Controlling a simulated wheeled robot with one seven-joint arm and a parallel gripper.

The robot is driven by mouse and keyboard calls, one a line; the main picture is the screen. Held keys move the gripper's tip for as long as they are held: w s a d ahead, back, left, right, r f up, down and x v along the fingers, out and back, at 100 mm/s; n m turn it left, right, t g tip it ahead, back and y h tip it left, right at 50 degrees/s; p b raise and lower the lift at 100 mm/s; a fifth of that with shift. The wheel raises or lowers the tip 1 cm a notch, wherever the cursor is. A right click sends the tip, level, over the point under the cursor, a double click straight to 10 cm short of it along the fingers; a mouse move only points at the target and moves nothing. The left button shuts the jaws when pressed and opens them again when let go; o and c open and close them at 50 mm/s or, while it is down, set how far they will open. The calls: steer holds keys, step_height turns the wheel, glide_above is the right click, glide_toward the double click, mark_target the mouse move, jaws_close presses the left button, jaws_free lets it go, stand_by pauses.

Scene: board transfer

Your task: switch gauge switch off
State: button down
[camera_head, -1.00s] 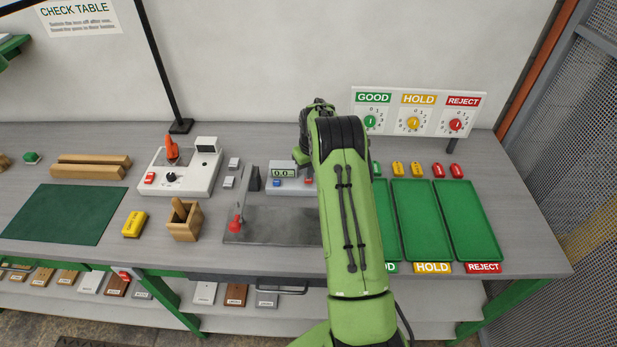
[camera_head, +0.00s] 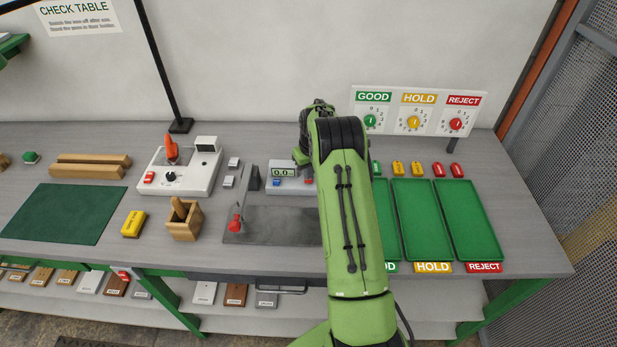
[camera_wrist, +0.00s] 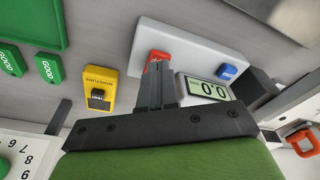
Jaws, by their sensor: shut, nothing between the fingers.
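The gauge (camera_head: 291,189) is a pale box on the table, left of my arm in the head view. It has a display reading 0.0 (camera_wrist: 207,88), a blue button (camera_wrist: 228,72) and a red switch (camera_wrist: 155,57). My gripper (camera_wrist: 159,73) is shut and empty, with its fingertips over the red switch in the wrist view. The fingers partly cover the switch; I cannot tell whether they touch it or which way it is set. In the head view my arm hides the fingertips.
A yellow block with a black part (camera_wrist: 97,82) lies beside the gauge, near green tags (camera_wrist: 47,68). A lever with a red knob (camera_head: 235,223) stands left of the gauge. Green trays (camera_head: 421,220) lie to the right. A dial board (camera_head: 450,127) stands behind.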

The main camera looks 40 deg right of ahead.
steer(key=shift+f+b, duration=0.45)
steer(key=shift+f, duration=0.15)
steer(key=shift+r+p, duration=2.15)
steer(key=shift+r, duration=1.45)
